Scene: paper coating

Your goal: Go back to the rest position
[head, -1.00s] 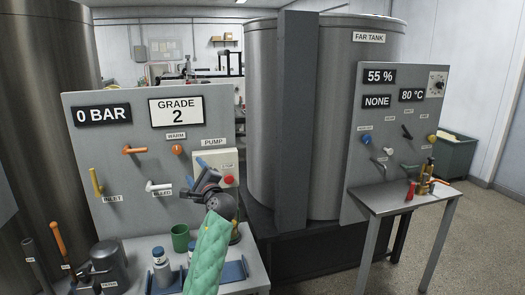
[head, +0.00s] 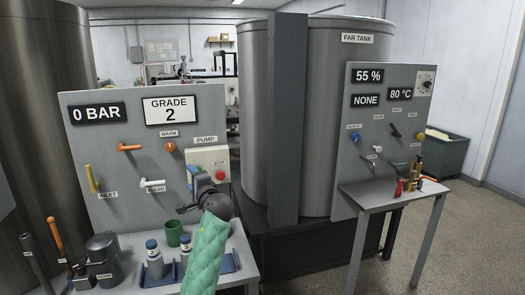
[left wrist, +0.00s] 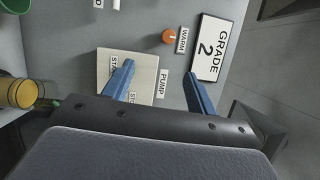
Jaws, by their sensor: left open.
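My left gripper (head: 187,190) is open and empty. It hangs in front of the grey control panel (head: 100,160), beside the pump box (head: 208,158) with its red stop button (head: 220,175). In the left wrist view the two blue fingers of the left gripper (left wrist: 158,82) are spread apart, with the pump box (left wrist: 112,68) partly behind one finger. They hold nothing. The grade sign (left wrist: 211,47) reads 2 and lies beyond the other finger. My green-sleeved forearm covers part of the bench. My right gripper is not seen.
Below the panel, a bench holds a green mug (head: 173,232), bottles in a blue tray (head: 228,263) and a dark filter pot (head: 103,250). The far tank (head: 262,120) stands behind a dark post. A side table (head: 365,193) with small items stands at right, with open floor beyond.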

